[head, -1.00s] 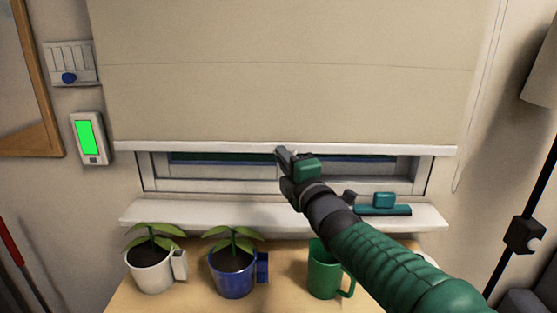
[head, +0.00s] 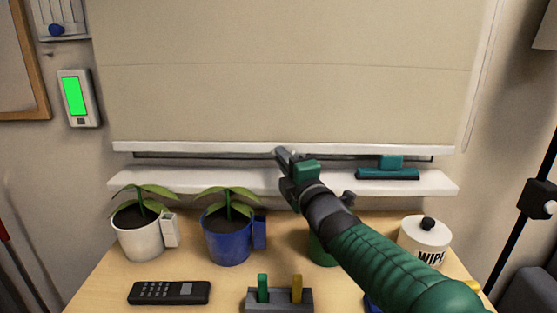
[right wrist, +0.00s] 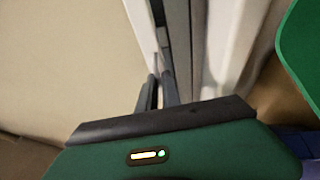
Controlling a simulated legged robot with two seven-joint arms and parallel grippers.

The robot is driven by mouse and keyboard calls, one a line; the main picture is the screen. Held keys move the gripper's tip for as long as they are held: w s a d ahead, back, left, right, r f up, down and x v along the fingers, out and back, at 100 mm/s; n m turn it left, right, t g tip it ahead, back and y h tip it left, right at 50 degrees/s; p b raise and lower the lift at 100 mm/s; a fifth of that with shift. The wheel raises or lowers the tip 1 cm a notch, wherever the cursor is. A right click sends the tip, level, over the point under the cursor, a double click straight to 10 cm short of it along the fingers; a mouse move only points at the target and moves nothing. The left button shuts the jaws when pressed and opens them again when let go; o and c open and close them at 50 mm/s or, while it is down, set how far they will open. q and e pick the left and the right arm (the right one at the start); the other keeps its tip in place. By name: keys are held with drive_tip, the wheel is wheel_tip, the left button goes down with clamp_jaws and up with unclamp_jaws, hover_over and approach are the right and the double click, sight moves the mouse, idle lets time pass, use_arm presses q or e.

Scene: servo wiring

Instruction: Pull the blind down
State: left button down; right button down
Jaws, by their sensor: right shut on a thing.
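The beige roller blind (head: 280,70) hangs over nearly all of the window in the head view. Its white bottom bar (head: 200,147) sits just above the white sill, with a thin dark strip of window between. My right gripper (head: 281,153) is shut on the bottom bar near its middle. In the right wrist view its fingers (right wrist: 158,85) close on the edge of the white bar (right wrist: 140,30), with the blind cloth (right wrist: 60,60) to the left. My left gripper is not in view.
The sill (head: 225,181) holds a teal squeegee-like tool (head: 388,171). A green mug is mostly hidden behind my arm.

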drive_tip(key=c, duration=1.8)
unclamp_jaws()
drive_tip(key=shift+w+d+f, duration=0.15)
drive_tip(key=shift+d+f, duration=0.35)
drive_tip(key=shift+d, duration=0.1)
drive_tip(key=shift+o, duration=1.1)
drive_tip(key=shift+d, duration=0.2)
drive_tip(key=shift+d+r, duration=0.1)
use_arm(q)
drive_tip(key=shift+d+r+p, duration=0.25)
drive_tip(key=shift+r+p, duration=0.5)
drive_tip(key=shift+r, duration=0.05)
use_arm(e)
drive_tip(key=v, duration=1.7)
